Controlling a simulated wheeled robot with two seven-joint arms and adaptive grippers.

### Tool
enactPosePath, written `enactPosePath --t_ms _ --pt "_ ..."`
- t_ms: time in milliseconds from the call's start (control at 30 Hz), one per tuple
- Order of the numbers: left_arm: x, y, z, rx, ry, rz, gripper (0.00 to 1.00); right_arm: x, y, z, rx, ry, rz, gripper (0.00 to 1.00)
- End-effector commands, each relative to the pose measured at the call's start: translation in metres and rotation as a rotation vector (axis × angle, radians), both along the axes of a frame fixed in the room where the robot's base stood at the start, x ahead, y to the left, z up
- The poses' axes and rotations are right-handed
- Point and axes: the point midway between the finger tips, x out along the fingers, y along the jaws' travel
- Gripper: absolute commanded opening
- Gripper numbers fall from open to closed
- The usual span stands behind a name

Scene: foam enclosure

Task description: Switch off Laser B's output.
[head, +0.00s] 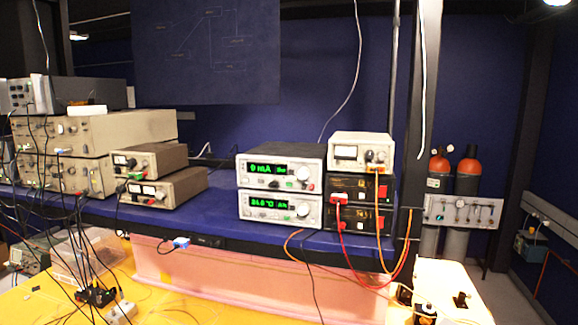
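Two stacked controllers stand on the blue shelf right of the middle. The upper controller (245,178) has a lit green display that seems to read 0 mA, with a knob and small buttons to its right. The lower controller (245,214) has a green display that seems to read 24.0 °C. Beside them, a beige meter unit (345,137) sits on two black boxes, an upper black box (385,189) and a lower black box (334,220). Red and orange cables hang from this stack. I cannot read any "Laser B" label. Neither gripper is in view.
Beige instruments (90,130) with black cables fill the shelf's left side. A dark post (413,150) stands right of the stacks. Gas cylinders (467,180) are behind at right. Below is a yellow surface (190,300) with cables and small parts. The shelf (222,212) between stacks is clear.

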Motion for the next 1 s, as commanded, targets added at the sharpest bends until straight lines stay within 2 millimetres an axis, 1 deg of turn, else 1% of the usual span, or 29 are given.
enactPosePath --t_ms 33,67,100,167,200,233,1000 --pt "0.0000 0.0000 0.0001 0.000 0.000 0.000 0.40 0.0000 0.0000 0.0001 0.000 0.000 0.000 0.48" --pt "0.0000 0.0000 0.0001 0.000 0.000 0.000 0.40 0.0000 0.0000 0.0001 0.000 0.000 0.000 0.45" --pt "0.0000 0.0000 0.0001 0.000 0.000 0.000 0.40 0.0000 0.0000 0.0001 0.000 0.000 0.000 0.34" --pt "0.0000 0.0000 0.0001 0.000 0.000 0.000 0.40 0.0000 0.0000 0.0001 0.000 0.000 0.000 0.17" --pt "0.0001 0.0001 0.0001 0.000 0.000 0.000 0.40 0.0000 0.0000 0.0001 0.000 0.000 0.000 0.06" --pt "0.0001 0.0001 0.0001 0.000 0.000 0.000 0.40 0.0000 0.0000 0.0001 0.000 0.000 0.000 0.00" --pt "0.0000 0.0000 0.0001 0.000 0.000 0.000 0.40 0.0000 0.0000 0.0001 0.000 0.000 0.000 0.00"
